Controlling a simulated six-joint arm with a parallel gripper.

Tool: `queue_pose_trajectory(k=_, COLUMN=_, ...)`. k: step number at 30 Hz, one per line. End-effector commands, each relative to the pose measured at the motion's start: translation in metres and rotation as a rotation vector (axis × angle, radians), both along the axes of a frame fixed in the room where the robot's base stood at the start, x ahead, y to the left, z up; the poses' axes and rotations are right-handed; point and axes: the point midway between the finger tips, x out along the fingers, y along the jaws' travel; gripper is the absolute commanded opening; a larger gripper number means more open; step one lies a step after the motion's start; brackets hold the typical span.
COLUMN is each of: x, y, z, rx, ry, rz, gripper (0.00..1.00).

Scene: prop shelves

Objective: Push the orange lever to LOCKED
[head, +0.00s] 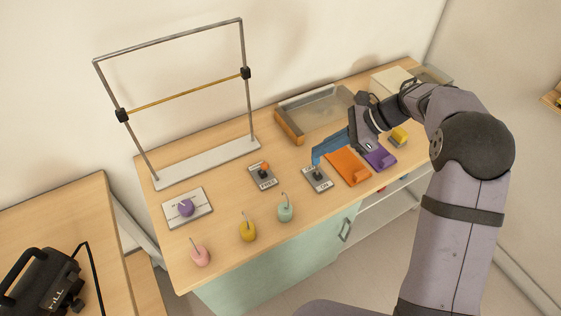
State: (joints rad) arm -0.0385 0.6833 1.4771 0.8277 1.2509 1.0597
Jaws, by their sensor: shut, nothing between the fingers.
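The orange lever (265,166) stands up from a small grey plate (257,184) near the middle of the wooden bench. The knob sits toward the plate's far end. A small label at the near end is too small to read surely, and I cannot make out the word LOCKED. My gripper (316,158) has blue fingers that are shut and empty. Its tips are to the right of the orange lever and apart from it, just above or beyond the neighbouring dark switch.
The dark switch (317,178) sits on a grey plate right of the lever. A metal frame (205,163) stands behind left. Hooked weights (247,231) and a purple knob (186,208) are nearer.

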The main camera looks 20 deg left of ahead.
Motion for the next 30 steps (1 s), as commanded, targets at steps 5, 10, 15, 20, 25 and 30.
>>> queue_pose_trajectory(k=5, x=0.0, y=0.0, z=0.0, rx=-0.001, ry=0.0, rz=0.0, gripper=0.0)
queue_pose_trajectory(k=10, x=0.0, y=0.001, z=-0.001, rx=-0.001, ry=-0.001, rz=0.001, gripper=0.0)
queue_pose_trajectory(k=15, x=-0.002, y=0.008, z=-0.008, rx=0.0, ry=0.002, rz=0.002, gripper=0.0)
queue_pose_trajectory(k=20, x=-0.005, y=0.022, z=-0.022, rx=-0.001, ry=0.002, rz=0.004, gripper=0.0)
queue_pose_trajectory(k=25, x=-0.009, y=0.043, z=-0.043, rx=-0.002, ry=0.003, rz=0.004, gripper=0.0)
queue_pose_trajectory(k=30, x=-0.013, y=0.064, z=-0.065, rx=-0.001, ry=0.003, rz=0.004, gripper=0.0)
